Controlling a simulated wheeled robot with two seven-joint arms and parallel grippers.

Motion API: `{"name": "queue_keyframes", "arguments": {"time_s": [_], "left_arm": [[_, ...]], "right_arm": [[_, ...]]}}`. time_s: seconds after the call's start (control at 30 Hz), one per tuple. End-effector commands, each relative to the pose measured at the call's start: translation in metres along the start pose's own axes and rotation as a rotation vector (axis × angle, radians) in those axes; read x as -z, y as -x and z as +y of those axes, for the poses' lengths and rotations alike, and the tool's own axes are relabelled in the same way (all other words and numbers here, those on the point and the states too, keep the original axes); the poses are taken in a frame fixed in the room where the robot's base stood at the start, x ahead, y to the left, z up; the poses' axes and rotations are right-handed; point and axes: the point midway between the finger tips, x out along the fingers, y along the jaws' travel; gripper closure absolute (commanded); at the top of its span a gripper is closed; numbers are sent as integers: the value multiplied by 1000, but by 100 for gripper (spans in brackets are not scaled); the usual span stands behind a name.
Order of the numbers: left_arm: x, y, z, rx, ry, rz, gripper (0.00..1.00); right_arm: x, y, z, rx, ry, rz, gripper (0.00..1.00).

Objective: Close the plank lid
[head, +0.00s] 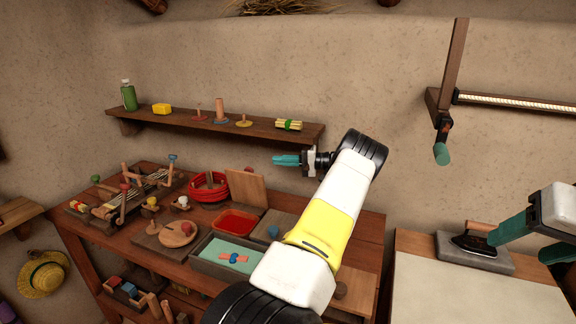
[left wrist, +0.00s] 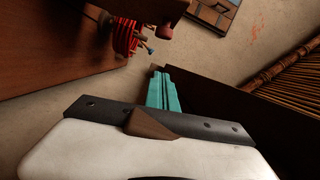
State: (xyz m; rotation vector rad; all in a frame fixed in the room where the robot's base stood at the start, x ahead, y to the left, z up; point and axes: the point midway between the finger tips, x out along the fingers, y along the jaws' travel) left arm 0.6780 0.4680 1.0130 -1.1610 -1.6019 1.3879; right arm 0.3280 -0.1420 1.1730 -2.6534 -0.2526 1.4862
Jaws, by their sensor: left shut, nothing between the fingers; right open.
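A light-brown plank (head: 247,187), which looks like the lid, stands raised near the back of the worktable, right of the red coil. Its hinge and whatever it covers are hard to make out. My left gripper (head: 278,160) is shut and empty, in the air beyond and to the right of the plank, just below the wall shelf. Its teal fingers show pressed together in the left wrist view (left wrist: 160,88). My right gripper (head: 516,248) is open at the right edge, close to the iron and apart from the plank. The plank is not clearly identifiable in the left wrist view.
My left arm hides part of the worktable's right side. A red tray (head: 237,223), a grey tray (head: 205,259) and a red coil (head: 208,192) stand near the plank. The wall shelf (head: 215,127) holds small items. An iron (head: 472,246) rests on the right table.

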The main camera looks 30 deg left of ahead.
Motion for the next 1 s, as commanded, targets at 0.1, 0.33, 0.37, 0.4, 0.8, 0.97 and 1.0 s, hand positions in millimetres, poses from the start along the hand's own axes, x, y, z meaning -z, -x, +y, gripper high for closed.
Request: {"name": "queue_keyframes", "arguments": {"time_s": [0.1, 0.33, 0.37, 0.4, 0.8, 0.97, 1.0], "left_arm": [[-1, -28, -1, 1, 0, -4, 100], [-12, -59, 0, -1, -2, 0, 100], [-15, -60, 0, 0, -3, 0, 100], [-20, -61, -1, -1, -2, 0, 100], [-39, -65, 0, -1, 0, 1, 100], [-39, -65, 0, -1, 0, 1, 100], [-39, -65, 0, -1, 0, 1, 100]], "right_arm": [[0, 0, 0, 0, 0, 0, 39], [0, 0, 0, 0, 0, 0, 39], [0, 0, 0, 0, 0, 0, 39], [0, 0, 0, 0, 0, 0, 39], [0, 0, 0, 0, 0, 0, 39], [0, 0, 0, 0, 0, 0, 39], [0, 0, 0, 0, 0, 0, 39]]}}
